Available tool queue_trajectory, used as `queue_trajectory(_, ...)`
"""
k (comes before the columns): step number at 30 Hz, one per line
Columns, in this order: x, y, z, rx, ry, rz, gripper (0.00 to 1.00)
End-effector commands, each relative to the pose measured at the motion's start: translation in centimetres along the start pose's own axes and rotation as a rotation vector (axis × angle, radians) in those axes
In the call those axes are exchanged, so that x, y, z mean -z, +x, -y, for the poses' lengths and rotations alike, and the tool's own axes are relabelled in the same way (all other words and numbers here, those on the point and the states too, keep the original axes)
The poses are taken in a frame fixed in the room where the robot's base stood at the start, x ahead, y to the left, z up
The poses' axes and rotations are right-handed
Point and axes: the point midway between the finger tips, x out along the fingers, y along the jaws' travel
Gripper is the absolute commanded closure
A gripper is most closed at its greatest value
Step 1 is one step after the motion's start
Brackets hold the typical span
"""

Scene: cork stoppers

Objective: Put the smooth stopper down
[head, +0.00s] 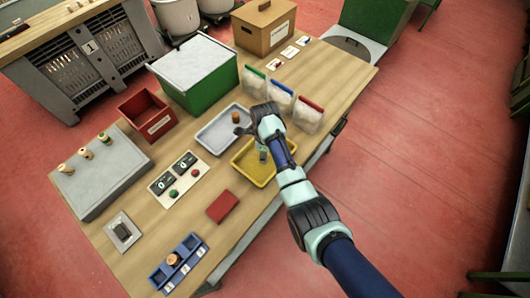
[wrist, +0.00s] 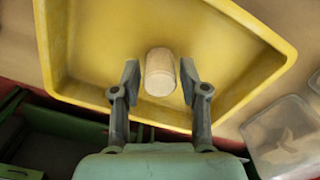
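A pale, smooth-looking cork stopper (wrist: 159,72) is in the yellow tray (wrist: 88,60), seen from above in the wrist view. My gripper (wrist: 159,82) has one finger on each side of it, with a narrow gap at both sides. It is open and not clamped on the stopper. In the head view my gripper (head: 263,155) points down into the yellow tray (head: 247,178). The stopper is not clearly visible there behind my arm and fingers.
A grey-white tray (head: 212,138) beside the yellow one holds a brown stopper (head: 236,117). Clear bags (head: 281,101) with coloured tops stand behind. A blue rack (head: 190,243) holds another stopper (head: 172,259). A grey box (head: 105,175) has several stoppers on top. A red block (head: 222,206) lies nearby.

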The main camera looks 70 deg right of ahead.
Motion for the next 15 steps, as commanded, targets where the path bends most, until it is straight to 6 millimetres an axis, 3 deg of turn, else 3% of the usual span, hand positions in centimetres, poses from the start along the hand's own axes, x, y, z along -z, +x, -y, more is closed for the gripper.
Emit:
queue_trajectory(10,0.0,-0.2,0.0,0.0,0.0,0.0,0.44)
queue_trajectory(15,0.0,-2.9,0.1,0.002,0.0,0.001,0.44)
